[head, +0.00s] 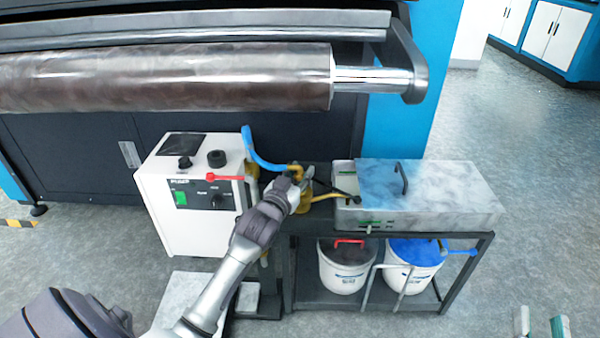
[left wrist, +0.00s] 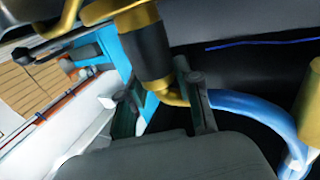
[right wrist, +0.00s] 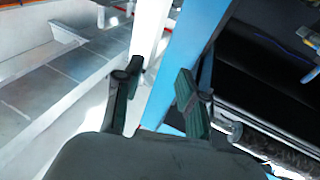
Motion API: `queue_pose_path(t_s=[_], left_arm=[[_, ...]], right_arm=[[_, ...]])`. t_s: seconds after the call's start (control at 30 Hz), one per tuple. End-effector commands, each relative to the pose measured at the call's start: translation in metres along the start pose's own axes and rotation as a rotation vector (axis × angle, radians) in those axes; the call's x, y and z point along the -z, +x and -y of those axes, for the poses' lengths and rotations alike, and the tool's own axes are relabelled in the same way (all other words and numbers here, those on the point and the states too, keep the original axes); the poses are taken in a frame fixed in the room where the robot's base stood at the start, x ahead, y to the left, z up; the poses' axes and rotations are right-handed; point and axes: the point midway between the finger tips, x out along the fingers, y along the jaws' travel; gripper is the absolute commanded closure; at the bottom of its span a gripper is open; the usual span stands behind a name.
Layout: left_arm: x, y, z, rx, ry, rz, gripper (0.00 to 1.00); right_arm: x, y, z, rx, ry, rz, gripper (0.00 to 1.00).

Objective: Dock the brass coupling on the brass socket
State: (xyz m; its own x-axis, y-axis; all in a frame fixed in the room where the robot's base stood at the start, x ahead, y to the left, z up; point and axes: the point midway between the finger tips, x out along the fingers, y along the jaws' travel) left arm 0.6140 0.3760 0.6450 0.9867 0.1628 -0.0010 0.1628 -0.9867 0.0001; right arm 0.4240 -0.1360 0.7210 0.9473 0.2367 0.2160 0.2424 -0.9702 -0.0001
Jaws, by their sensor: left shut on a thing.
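The brass coupling is at the end of the blue hose (head: 262,160), just left of the steel tank. In the left wrist view it has a black sleeve (left wrist: 145,50) and a brass elbow (left wrist: 174,95) running into the hose. My left gripper (head: 300,184) is shut on the coupling, partly hiding it in the head view. A brass fitting (head: 326,197) with a curved pipe leads to the tank beside my left gripper; it seems to be the socket. I cannot tell whether coupling and socket touch. My right gripper (head: 540,326) is open and empty at the lower right; its fingers show apart (right wrist: 158,92).
The steel tank (head: 475,190) with a marbled lid stands on a dark rack (head: 465,280). Two white buckets, one black-topped (head: 343,272) and one blue-topped (head: 412,277), stand below. A white control box (head: 175,225) with a red lever is at left. A large roller (head: 180,78) spans behind.

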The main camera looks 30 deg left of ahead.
Motion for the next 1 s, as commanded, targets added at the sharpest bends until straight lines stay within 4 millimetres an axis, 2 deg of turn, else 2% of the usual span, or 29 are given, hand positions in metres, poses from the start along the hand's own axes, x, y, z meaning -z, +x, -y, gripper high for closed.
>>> queue_pose_path(t_s=[0.87,0.9,0.93,1.0], left_arm=[[-0.009,0.0,0.0,0.0,0.0,-0.002,1.0],[-0.008,0.0,0.0,0.0,0.0,-0.003,0.6],[-0.008,0.0,0.0,0.0,0.0,-0.002,0.56],[-0.008,0.0,0.0,0.0,0.0,-0.002,0.56]], right_arm=[[0.019,0.002,0.003,0.008,0.002,-0.117,0.6],[0.02,0.002,0.003,0.009,0.003,-0.119,0.6],[0.02,0.002,0.003,0.009,0.003,-0.119,0.6],[0.02,0.002,0.003,0.009,0.003,-0.117,0.6]])
